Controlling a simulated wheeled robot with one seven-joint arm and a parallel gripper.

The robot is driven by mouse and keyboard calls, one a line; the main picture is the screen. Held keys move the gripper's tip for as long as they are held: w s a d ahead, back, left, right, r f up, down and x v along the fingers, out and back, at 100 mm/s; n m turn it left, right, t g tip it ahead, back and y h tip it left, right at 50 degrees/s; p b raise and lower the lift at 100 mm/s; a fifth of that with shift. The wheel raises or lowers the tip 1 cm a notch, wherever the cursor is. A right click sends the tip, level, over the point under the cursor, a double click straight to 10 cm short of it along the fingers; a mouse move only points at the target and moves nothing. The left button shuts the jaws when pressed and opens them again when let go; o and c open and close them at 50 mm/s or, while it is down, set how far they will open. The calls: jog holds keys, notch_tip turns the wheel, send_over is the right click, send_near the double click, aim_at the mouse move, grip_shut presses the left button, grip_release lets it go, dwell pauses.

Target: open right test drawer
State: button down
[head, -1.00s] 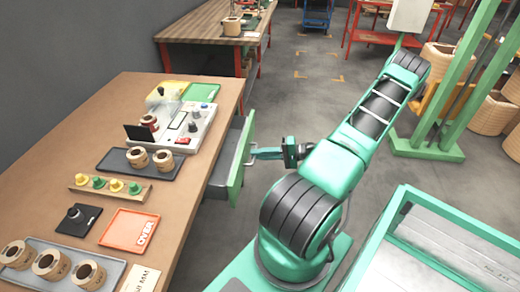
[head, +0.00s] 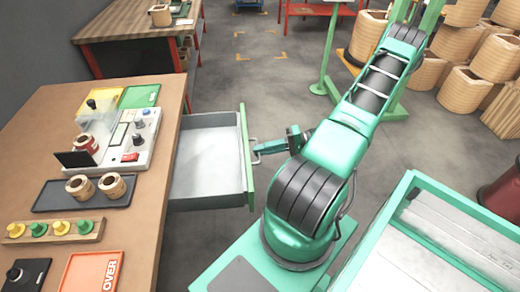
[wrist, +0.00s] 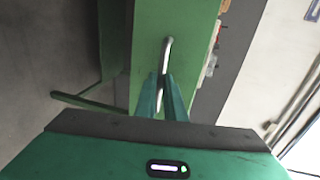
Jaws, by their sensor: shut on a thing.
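The test drawer (head: 205,160) is pulled well out from the right side of the brown workbench (head: 150,225). Its grey inside shows and looks empty. Its green front panel (head: 246,150) faces my arm. My gripper (head: 258,149) is at the drawer's metal handle, on the outer side of the front. In the wrist view, my gripper's two green fingers (wrist: 168,95) are shut on the handle (wrist: 167,50). The fingers hide part of the handle.
On the bench stand a grey tester (head: 125,135), a dark tray with two coils (head: 70,203) and a strip of yellow and green knobs (head: 55,230). A green-edged cart (head: 400,190) is at right. Bare floor lies beyond the drawer.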

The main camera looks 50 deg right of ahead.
jog(key=shift+s+d+f, duration=0.1)
jog(key=shift+d, duration=0.05)
jog(key=c, duration=1.9)
grip_release()
jog(key=shift+o, duration=0.2)
jog(key=v, duration=1)
jog(key=shift+s+d, duration=0.2)
jog(key=shift+d, duration=0.05)
